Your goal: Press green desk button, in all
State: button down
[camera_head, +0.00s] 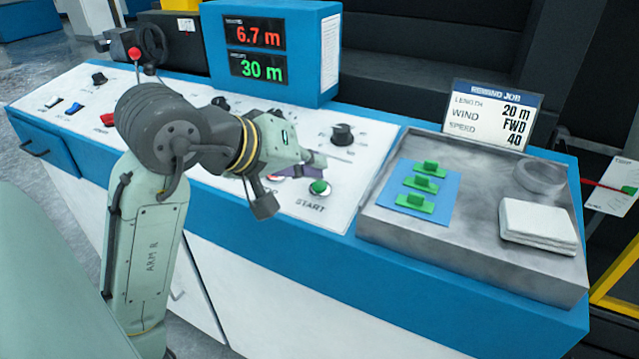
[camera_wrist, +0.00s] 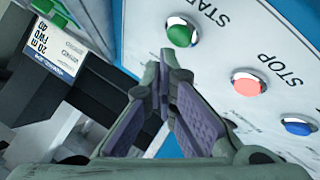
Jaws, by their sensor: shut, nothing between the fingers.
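The green button (camera_head: 319,188) sits in a metal ring on the white sloped panel, above the word START. It also shows in the wrist view (camera_wrist: 181,34), fully uncovered. My gripper (camera_head: 291,181) hangs over the panel just left of the green button in the head view. In the wrist view my gripper (camera_wrist: 168,62) has its fingertips together and empty, with the green button just beyond them. I see no contact with the button, but the height of the gap is hard to tell.
A red STOP button (camera_wrist: 249,84) and a blue button (camera_wrist: 297,126) are beside the green one. A black knob (camera_head: 342,134) stands behind it. A metal tray (camera_head: 470,245) with green blocks and white cloths lies right. A job card (camera_head: 491,113) reads 20 m, FWD, 40. The display (camera_head: 258,55) reads 6.7 m and 30 m.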

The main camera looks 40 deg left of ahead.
jog(key=shift+f, duration=0.15)
jog(key=shift+w+f, duration=0.1)
jog(key=shift+f, duration=0.2)
